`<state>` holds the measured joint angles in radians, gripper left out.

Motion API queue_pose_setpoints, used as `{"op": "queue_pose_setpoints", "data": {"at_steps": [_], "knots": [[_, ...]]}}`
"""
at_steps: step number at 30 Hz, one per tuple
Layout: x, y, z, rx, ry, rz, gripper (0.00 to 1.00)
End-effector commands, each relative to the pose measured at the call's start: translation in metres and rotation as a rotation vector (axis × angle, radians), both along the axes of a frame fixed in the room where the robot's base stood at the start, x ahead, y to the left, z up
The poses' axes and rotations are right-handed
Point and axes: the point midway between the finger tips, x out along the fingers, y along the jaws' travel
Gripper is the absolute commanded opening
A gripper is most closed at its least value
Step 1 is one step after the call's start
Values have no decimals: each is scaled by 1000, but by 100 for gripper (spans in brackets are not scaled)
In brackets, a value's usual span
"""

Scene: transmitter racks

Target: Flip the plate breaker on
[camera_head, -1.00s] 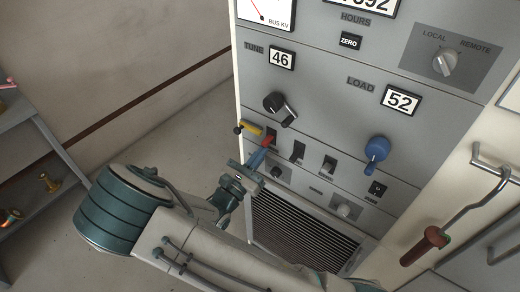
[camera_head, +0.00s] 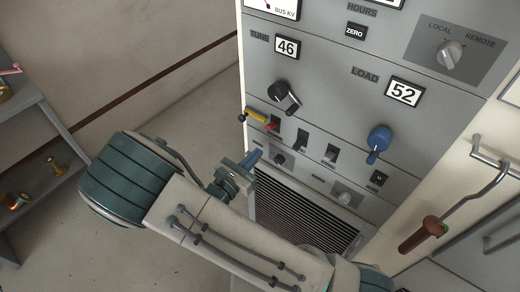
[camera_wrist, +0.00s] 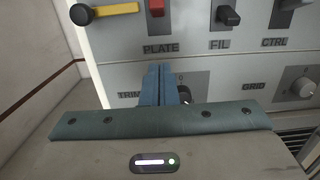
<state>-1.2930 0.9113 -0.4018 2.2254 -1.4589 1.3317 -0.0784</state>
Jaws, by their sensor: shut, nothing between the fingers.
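The plate breaker (camera_head: 271,126) is a red toggle on the grey rack front. It also shows at the top edge of the wrist view (camera_wrist: 156,8), above the label PLATE, with its upper part cut off. I cannot tell clearly which way its lever is set. My gripper (camera_head: 252,158) is below the toggle and a little left of it, apart from it. Its blue fingers are shut together and empty. In the wrist view the fingertips (camera_wrist: 159,70) lie in front of the lower panel, below the PLATE label, partly covering the TRIM label.
A yellow handle with a black end (camera_head: 255,116) sits just left of the toggle. Black FIL (camera_head: 302,138) and CTRL (camera_head: 331,152) toggles are to its right. A blue knob (camera_head: 378,139) and a red-gripped hook (camera_head: 424,233) are further right. Open floor lies left.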

Motion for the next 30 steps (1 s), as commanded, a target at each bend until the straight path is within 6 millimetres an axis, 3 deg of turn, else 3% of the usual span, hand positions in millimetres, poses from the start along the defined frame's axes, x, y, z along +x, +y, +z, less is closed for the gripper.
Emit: {"op": "queue_pose_setpoints", "data": {"at_steps": [6, 12, 30], "knots": [[-38, 28, 3, 3, -1, 2, 0], [-57, 41, 6, 1, -1, 0, 0], [-61, 44, 7, -1, -1, -1, 0]]}}
